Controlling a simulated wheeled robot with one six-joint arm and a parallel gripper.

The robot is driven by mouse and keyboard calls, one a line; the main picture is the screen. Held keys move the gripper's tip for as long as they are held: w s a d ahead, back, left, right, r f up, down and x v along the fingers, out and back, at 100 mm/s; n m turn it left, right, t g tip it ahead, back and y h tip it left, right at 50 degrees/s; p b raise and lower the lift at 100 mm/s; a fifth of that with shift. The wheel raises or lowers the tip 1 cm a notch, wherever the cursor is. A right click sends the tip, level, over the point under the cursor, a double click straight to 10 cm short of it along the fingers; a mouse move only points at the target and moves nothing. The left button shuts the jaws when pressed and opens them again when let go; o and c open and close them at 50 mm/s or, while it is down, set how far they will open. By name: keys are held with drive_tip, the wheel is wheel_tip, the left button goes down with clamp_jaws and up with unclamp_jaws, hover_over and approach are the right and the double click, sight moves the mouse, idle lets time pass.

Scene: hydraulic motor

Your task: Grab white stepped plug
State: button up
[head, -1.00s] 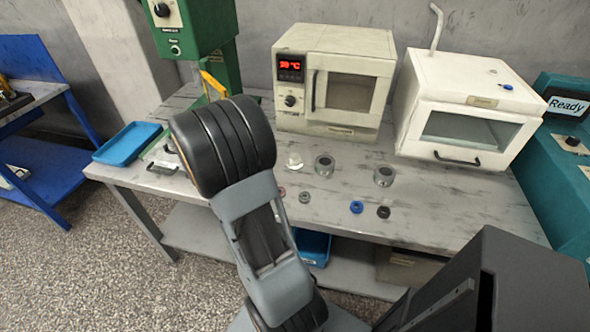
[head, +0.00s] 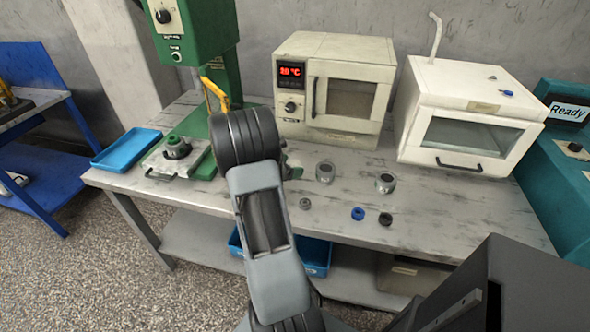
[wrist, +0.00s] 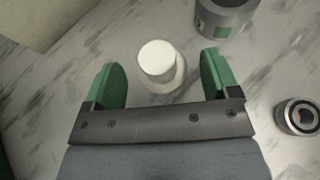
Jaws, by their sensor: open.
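The white stepped plug (wrist: 158,64) stands upright on the table in the wrist view, with a narrower top on a wider base. My gripper (wrist: 161,82) is open, with one green finger to the left of the plug and one to the right. Both fingers look apart from it, and the height between them and the plug is hard to tell. In the head view my arm hides the plug and most of the gripper.
A metal cylinder (head: 325,172) and another cylinder (head: 385,182) stand right of my arm. Small rings, including a blue ring (head: 358,213), lie nearer the table's front edge. The cream oven (head: 335,85) and white chamber box (head: 470,110) stand behind. A blue tray (head: 125,148) is at left.

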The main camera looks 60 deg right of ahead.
sight(299, 165)
drive_tip(key=shift+x, duration=2.15)
drive_tip(key=shift+r, duration=0.1)
drive_tip(key=shift+c, duration=0.3)
drive_tip(key=c, duration=1.2)
drive_tip(key=shift+a, duration=0.1)
